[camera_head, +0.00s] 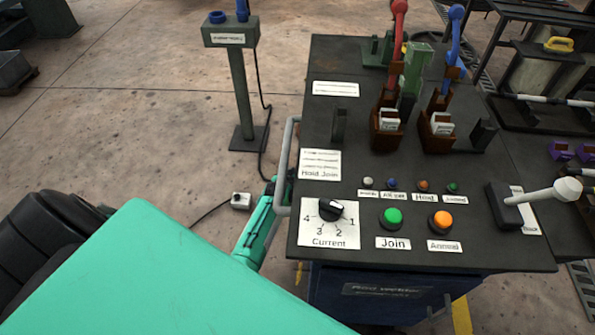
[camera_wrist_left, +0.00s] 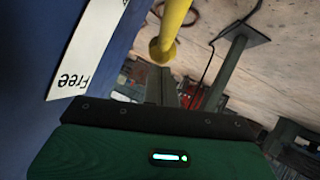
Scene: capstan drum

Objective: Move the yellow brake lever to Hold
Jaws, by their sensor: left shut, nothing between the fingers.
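The yellow brake lever (camera_wrist_left: 172,25) shows in the left wrist view. It is a bar with a round knob, coming down from the top edge beside a blue panel. A white label reading "Free" (camera_wrist_left: 80,50) is on the panel to its left. My left gripper (camera_wrist_left: 170,80) is shut and empty, its fingers just below the knob in the picture. I cannot tell whether they touch it. I do not see this lever or the left fingertips in the head view. No "Hold" mark for the lever shows. My right gripper is in neither view.
A dark bench (camera_head: 340,255) carries a current knob (camera_head: 331,209), a green button (camera_head: 393,217), an orange button (camera_head: 441,221) and a white-knobbed lever (camera_head: 545,192). A grey rail (camera_head: 285,165) runs along its left side. A green post (camera_head: 243,95) stands behind; the floor left is open.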

